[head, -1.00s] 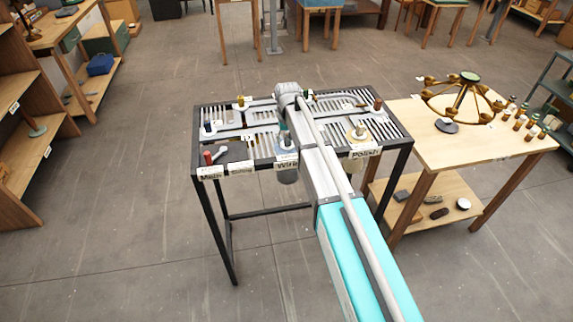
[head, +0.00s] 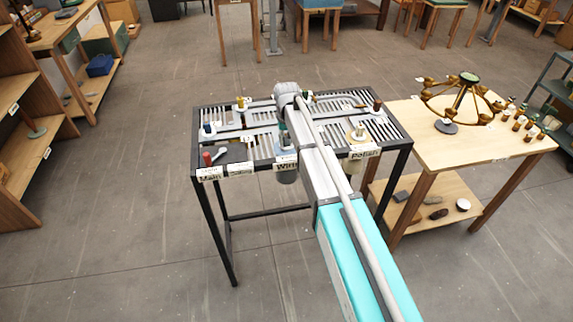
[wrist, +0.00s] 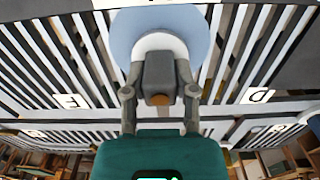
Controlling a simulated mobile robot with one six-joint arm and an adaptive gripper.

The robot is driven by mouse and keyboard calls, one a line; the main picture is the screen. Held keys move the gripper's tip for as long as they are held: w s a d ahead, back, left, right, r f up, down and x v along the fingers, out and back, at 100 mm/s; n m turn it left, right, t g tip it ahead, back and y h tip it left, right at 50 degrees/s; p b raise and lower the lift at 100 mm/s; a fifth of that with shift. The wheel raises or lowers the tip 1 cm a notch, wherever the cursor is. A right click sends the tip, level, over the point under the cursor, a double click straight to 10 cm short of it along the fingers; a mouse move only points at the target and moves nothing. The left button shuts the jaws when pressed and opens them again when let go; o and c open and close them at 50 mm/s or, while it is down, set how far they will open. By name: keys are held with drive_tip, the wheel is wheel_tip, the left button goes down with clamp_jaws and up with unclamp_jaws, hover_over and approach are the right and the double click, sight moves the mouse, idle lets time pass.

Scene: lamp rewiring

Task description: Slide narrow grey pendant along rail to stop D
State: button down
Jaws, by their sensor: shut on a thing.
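In the wrist view my gripper (wrist: 160,88) is shut on a grey block-shaped grip of the pendant (wrist: 160,68), which has a white collar and a pale blue-grey disc above it. Tag D (wrist: 259,95) is on the slatted top to the right of the held grip, and tag F (wrist: 71,101) is to the left. In the head view my gripper (head: 283,136) is at the front middle of the slatted rail table (head: 245,142), partly hidden by my arm. The exact slot under the disc is hidden.
Other knobs stand on the rail table: red (head: 207,158), blue (head: 208,129), yellow (head: 241,103), brown (head: 377,104) and brass (head: 359,133). A wooden table (head: 480,150) with a brass chandelier (head: 465,98) adjoins on the right. Open floor lies left.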

drive_tip(key=w+a, duration=0.3)
drive_tip(key=w, duration=1)
drive_tip(key=shift+a, duration=0.35)
idle(0.4)
idle(0.4)
drive_tip(key=s+a, duration=0.4)
drive_tip(key=a, duration=0.9)
drive_tip(key=shift+a, duration=0.25)
idle(0.7)
drive_tip(key=shift+c, duration=1.6)
unclamp_jaws()
